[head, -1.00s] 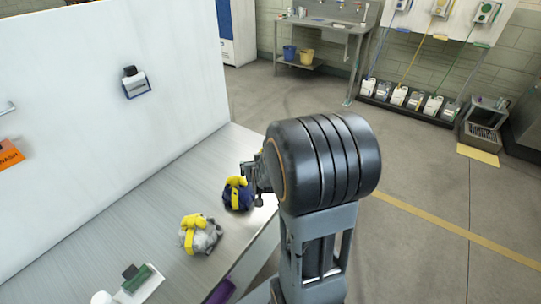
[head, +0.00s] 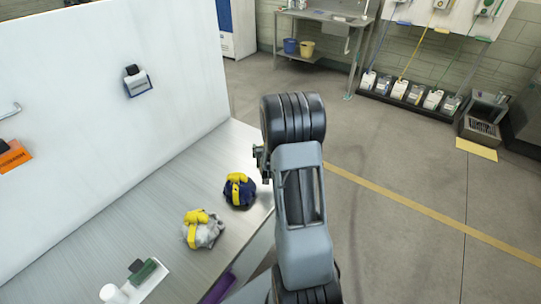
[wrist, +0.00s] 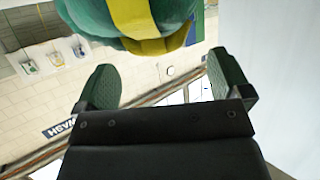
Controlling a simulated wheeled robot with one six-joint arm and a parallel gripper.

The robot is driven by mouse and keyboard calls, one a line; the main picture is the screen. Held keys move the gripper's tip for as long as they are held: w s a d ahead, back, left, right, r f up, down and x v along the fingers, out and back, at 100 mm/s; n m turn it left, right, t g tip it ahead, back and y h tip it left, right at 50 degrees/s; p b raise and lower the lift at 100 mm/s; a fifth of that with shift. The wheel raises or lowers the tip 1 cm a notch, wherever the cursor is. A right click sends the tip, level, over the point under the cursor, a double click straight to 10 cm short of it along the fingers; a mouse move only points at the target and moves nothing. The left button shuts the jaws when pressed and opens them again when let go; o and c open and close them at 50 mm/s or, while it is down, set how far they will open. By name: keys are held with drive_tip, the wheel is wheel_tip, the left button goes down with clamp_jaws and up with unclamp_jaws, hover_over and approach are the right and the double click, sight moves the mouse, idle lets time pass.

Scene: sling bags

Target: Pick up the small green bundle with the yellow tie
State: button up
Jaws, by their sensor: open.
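The green bundle (wrist: 95,22) with its yellow tie (wrist: 135,14) fills the top of the wrist view, cut off by the frame edge. It lies beyond the tips of my gripper (wrist: 166,82), whose two dark green-padded fingers stand wide apart with nothing between them. In the head view my gripper (head: 262,165) shows only in part, at the left of my arm near the bench's right edge. The green bundle does not show there; my arm may hide it.
A dark blue bundle (head: 246,196) with yellow straps and a grey bundle (head: 211,233) with yellow straps lie on the metal bench (head: 120,225). A white tray (head: 151,285) is at the near left. A white panel (head: 80,80) stands behind the bench.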

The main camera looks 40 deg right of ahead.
drive_tip(key=p+x, duration=0.1)
drive_tip(key=x, duration=0.2)
drive_tip(key=shift+w+d+p, duration=0.25)
drive_tip(key=shift+d+p, duration=0.15)
drive_tip(key=shift+w+d+f, duration=0.3)
drive_tip(key=shift+w+f, duration=0.05)
drive_tip(key=shift+w, duration=0.2)
drive_tip(key=shift+c, duration=0.4)
drive_tip(key=c, duration=1.3)
drive_tip(key=shift+o, duration=0.2)
drive_tip(key=shift+r, duration=0.15)
